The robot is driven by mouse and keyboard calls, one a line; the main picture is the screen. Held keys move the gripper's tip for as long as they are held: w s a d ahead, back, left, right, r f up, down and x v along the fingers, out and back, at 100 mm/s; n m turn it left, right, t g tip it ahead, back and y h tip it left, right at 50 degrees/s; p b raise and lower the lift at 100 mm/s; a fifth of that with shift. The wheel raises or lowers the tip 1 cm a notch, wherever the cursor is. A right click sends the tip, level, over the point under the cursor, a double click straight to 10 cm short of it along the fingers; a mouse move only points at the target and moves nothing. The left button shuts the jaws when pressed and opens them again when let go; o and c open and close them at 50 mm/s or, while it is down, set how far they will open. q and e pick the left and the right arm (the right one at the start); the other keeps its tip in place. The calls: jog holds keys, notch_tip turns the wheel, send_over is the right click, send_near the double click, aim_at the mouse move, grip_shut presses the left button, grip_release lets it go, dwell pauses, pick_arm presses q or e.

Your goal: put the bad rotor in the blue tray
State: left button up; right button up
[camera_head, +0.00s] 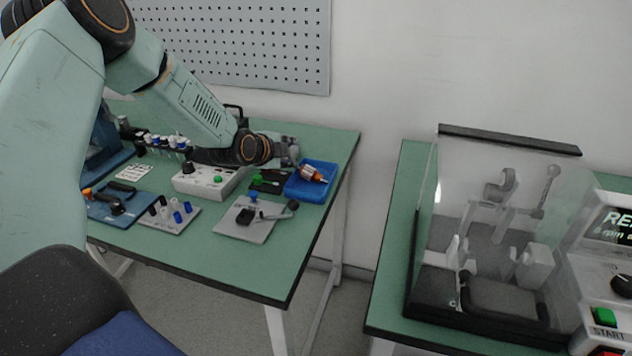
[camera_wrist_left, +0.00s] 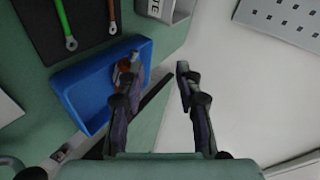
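The rotor (camera_head: 313,174), with orange-red and pale parts, is at the blue tray (camera_head: 304,192) on the green bench. It appears tilted, and I cannot tell whether it rests on the floor or the rim. In the left wrist view, a small reddish part of it (camera_wrist_left: 124,66) shows beside one finger over the blue tray (camera_wrist_left: 85,83); the finger hides the rest. My left gripper (camera_head: 292,158) is just behind and left of the rotor. In the wrist view its fingers (camera_wrist_left: 158,70) are spread with an empty gap between them. My right gripper is not in view.
A grey plate (camera_head: 262,229) with a black block and lever, a white box (camera_head: 205,182) with buttons, and several small parts crowd the bench. The front of the bench is clear. A transparent test enclosure (camera_head: 500,230) stands on a second bench at right.

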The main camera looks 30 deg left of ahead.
pick_arm(q)
jog(key=v, duration=0.7)
jog(key=shift+s+r, duration=0.2)
jog(key=shift+s, duration=0.05)
dwell(0.6)
